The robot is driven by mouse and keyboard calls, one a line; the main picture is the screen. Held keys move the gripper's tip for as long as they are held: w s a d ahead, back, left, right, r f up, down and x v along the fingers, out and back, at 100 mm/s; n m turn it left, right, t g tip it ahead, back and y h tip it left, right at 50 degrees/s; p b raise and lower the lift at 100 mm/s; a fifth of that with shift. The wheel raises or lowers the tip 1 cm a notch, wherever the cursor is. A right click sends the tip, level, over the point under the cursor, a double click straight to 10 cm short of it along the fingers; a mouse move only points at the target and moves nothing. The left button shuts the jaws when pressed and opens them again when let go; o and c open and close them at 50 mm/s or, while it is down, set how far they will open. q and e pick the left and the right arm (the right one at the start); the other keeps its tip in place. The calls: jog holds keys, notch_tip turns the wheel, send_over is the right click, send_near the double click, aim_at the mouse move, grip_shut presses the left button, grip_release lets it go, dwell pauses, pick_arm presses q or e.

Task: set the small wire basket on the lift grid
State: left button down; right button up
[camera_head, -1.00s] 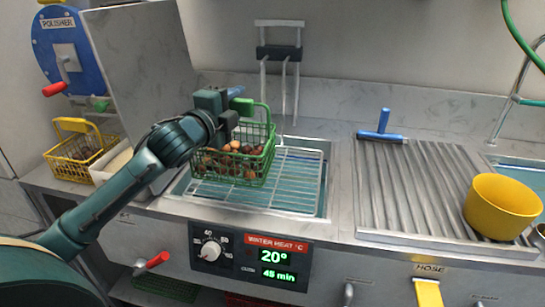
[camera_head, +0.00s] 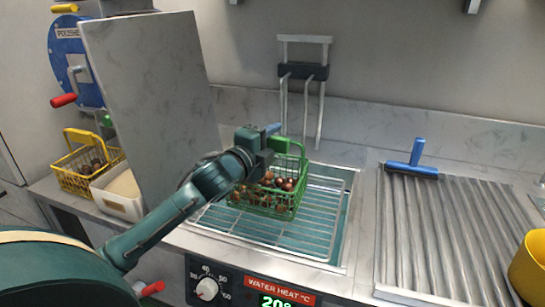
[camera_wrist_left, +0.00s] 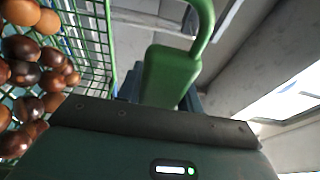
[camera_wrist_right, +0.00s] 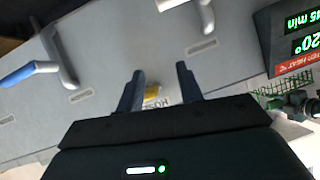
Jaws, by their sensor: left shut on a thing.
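The small green wire basket (camera_head: 270,200), filled with brown chestnuts (camera_head: 283,183), is upright over the left back part of the lift grid (camera_head: 318,222). I cannot tell whether its bottom touches the bars. My left gripper (camera_head: 272,143) is shut on the basket's green handle (camera_head: 293,147). In the left wrist view the handle's grip block (camera_wrist_left: 170,75) stands between the jaws, with the basket's mesh (camera_wrist_left: 88,35) and nuts at the left. My right gripper (camera_wrist_right: 160,88) is open and empty, facing the counter front; it is outside the head view.
A steel panel (camera_head: 150,90) stands left of the basin. Behind it are a yellow basket of nuts (camera_head: 70,183) and a white tub (camera_head: 108,207). A ribbed draining board (camera_head: 450,240) with a blue-handled tool (camera_head: 412,165) lies right. The grid's right and front parts are clear.

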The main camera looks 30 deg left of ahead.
pick_arm(q)
jog(key=shift+f, duration=1.65)
jog(key=shift+b, duration=0.3)
jog(key=c, duration=0.9)
grip_release()
jog(key=shift+f, duration=0.2)
jog(key=s, duration=1.2)
jog(key=shift+a+r, duration=0.1)
jog(key=shift+r, duration=0.05)
